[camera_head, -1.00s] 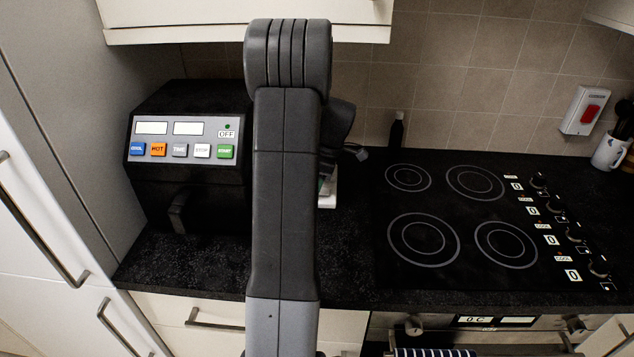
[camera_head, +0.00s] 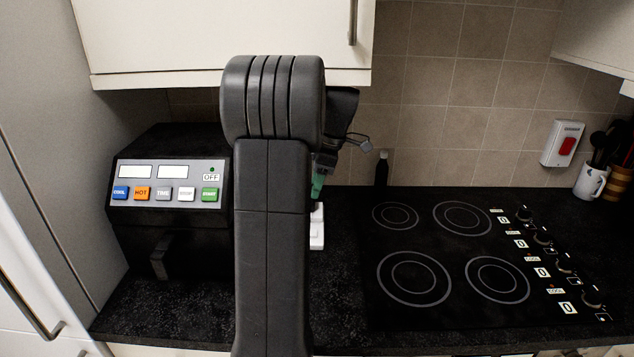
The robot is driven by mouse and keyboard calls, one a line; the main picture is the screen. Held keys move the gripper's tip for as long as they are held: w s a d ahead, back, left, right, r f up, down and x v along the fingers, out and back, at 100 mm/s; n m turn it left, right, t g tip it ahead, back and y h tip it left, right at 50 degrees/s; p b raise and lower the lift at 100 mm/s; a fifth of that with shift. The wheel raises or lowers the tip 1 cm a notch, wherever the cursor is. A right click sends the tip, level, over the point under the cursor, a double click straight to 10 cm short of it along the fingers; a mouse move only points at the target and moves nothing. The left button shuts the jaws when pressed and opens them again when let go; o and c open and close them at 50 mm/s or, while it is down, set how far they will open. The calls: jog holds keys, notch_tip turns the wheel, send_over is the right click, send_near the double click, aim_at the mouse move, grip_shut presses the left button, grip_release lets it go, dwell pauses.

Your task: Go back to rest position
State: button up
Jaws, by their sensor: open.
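My dark grey arm stands upright in the middle of the head view and covers much of what is behind it. My gripper (camera_head: 322,166) shows only in part, past the right side of the arm, below the dark wrist. Its fingers are mostly hidden. A small green part shows at its lower end, and I cannot tell whether it belongs to the gripper. I see nothing held. A white object (camera_head: 317,228) on the counter below is partly hidden by the arm.
A black appliance (camera_head: 170,181) with coloured buttons stands left on the dark counter (camera_head: 335,290). A hob (camera_head: 450,265) lies right, with a dark bottle (camera_head: 382,169) behind it. White wall cupboards (camera_head: 160,35) hang above. A mug (camera_head: 590,181) stands far right.

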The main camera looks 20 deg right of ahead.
dwell(0.3)
jog(key=p+x, duration=0.1)
jog(key=x, duration=1.3)
jog(key=shift+r, duration=0.1)
jog(key=shift+r, duration=0.1)
